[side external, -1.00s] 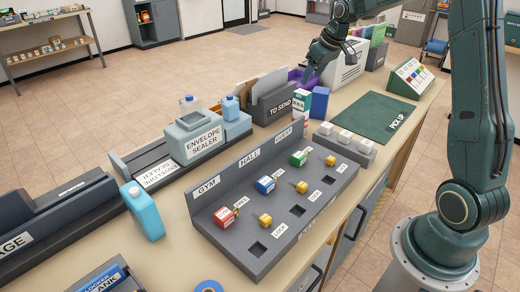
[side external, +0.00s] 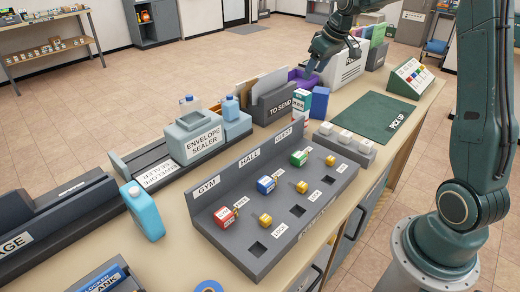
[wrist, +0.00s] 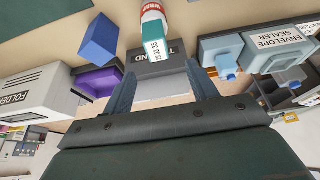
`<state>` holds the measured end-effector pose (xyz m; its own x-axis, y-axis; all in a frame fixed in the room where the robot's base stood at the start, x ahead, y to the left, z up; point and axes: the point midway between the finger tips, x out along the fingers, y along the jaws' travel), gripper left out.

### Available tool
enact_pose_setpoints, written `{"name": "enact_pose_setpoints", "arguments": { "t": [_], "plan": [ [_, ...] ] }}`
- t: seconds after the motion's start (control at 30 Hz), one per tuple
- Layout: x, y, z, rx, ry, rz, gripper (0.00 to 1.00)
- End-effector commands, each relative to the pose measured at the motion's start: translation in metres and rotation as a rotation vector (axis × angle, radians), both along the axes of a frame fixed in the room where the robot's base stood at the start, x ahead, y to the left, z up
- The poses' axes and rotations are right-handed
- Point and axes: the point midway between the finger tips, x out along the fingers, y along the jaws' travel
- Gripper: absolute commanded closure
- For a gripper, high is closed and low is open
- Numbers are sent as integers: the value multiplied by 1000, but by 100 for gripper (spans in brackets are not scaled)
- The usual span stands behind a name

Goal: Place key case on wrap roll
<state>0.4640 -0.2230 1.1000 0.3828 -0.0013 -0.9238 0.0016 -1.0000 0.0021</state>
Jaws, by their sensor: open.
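A small teal and white box, which looks like the key case (side external: 301,97), sits on top of a short red and white roll, which looks like the wrap roll (side external: 299,117). In the wrist view the teal case (wrist: 151,46) shows in front of the roll (wrist: 152,13), whose label is partly cut off. They appear to touch, but the exact contact is hidden. My gripper (side external: 309,69) is open and empty, above and apart from the case. Its two spread fingers (wrist: 164,90) show in the wrist view with nothing held between them.
A blue box (side external: 320,103) stands close beside the roll. The grey TO SEND holder (side external: 276,105), purple bin (side external: 297,76) and envelope sealer (side external: 200,138) are nearby. The green pick-up mat (side external: 372,116) is bare. The key rack (side external: 270,215) stands in front.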

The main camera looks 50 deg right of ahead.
Motion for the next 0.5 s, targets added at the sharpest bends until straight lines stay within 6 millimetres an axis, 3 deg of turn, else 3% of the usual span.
{"name": "enact_pose_setpoints", "arguments": {
  "t": [0.27, 0.5],
  "plan": [
    [-24, 48, 31, -12, -10, 7, 42],
    [-68, 104, 59, -20, -21, 8, 42]
  ]
}}
